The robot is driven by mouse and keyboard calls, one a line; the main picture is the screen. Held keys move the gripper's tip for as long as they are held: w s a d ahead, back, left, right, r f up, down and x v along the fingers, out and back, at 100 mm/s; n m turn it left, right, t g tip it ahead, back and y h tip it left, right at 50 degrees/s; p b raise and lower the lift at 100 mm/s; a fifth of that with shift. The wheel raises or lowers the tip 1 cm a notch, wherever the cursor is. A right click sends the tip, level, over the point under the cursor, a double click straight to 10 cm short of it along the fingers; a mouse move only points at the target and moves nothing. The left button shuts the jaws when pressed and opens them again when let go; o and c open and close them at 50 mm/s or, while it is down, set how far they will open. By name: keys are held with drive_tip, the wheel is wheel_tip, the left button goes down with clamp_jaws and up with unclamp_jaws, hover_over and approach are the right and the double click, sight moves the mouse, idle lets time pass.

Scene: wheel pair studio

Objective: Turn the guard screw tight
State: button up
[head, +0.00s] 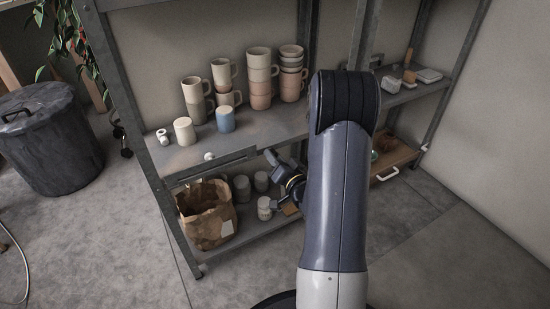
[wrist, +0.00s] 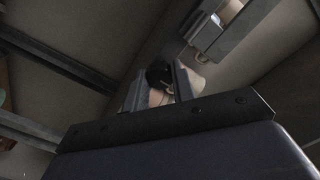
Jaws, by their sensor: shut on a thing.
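My gripper (head: 272,160) is at the front edge of the shelf unit's middle board, angled up and left, just below the board. In the wrist view its two fingers (wrist: 158,88) are closed around a small dark round-headed piece (wrist: 159,72), which looks like the guard screw. The piece sits between the fingertips, and its far side is hidden. In the head view the screw is too small and dark to make out at the fingertips. A dark bar (head: 215,166) runs along the board's front edge, left of my gripper; it may be the guard.
A paper bag (head: 205,213) and jars (head: 242,188) stand below. A lidded bin (head: 48,138) is left.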

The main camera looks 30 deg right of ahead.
drive_tip(key=m+p, duration=0.5)
drive_tip(key=m, duration=1.4)
drive_tip(key=shift+r+m, duration=0.1)
drive_tip(key=shift+m, duration=0.2)
drive_tip(key=shift+m+p, duration=0.3)
idle(0.3)
drive_tip(key=o, duration=1)
